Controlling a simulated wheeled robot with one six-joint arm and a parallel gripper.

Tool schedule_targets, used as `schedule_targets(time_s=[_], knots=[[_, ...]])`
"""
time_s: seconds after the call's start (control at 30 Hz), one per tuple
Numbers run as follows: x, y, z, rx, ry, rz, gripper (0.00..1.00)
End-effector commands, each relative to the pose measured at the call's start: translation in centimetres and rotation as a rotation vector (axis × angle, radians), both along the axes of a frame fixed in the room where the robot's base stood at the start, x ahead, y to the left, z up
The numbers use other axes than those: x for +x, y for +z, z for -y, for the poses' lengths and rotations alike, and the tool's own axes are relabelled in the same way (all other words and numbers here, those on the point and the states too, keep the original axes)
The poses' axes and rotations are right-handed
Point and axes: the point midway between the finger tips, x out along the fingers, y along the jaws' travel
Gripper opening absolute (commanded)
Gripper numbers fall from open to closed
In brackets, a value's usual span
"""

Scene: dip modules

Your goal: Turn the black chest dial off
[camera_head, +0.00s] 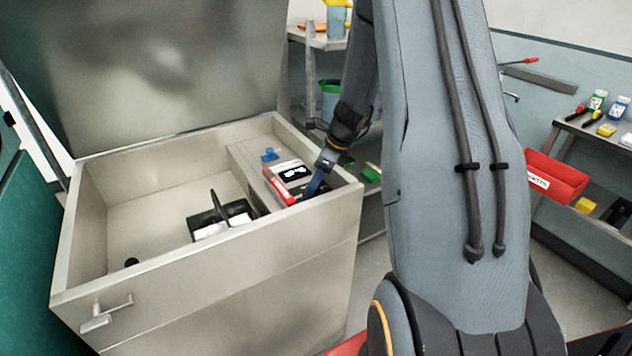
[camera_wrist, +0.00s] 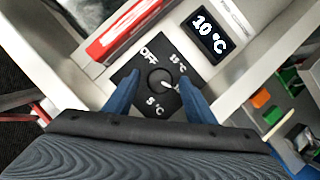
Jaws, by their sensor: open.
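The black chest dial (camera_wrist: 159,80) is a round knob on a black plate in the wrist view, marked OFF, 5 °C and 15 °C. Its white pointer aims right and slightly down, away from OFF, at a mark partly hidden by the right finger. The display (camera_wrist: 208,34) reads 10 °C. My gripper (camera_wrist: 158,84) is open, with one blue finger on each side of the knob; contact cannot be told. In the head view my gripper (camera_head: 316,183) is over the right end of the open chest (camera_head: 205,255), hiding the dial.
A red and white item (camera_wrist: 122,28) lies beside the dial plate. Black and white items (camera_head: 221,222) stand inside the chest, whose lid (camera_head: 160,65) is raised. A red bin (camera_head: 556,177) and a shelf with small items are at the right.

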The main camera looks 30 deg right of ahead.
Motion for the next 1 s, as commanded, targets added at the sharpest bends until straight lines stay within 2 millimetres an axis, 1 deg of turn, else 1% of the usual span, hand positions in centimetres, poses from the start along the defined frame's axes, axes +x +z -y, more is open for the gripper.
schedule_targets(time_s=[0.07, 0.2, 0.3, 0.47, 0.67, 0.87, 1.0], knots=[[0.00, 0.01, 0.00, 0.000, 0.000, 0.000, 0.48], [-0.01, 0.02, 0.00, 0.000, 0.000, 0.000, 0.25], [-0.01, 0.02, 0.00, 0.000, 0.001, 0.000, 0.10], [-0.01, 0.02, 0.00, 0.001, 0.008, -0.001, 0.10], [0.06, 0.01, 0.08, 0.000, 0.064, 0.000, 0.10], [0.18, 0.01, 0.16, 0.000, 0.194, 0.000, 0.10], [0.26, -0.03, 0.20, 0.000, 0.318, 0.000, 0.10]])
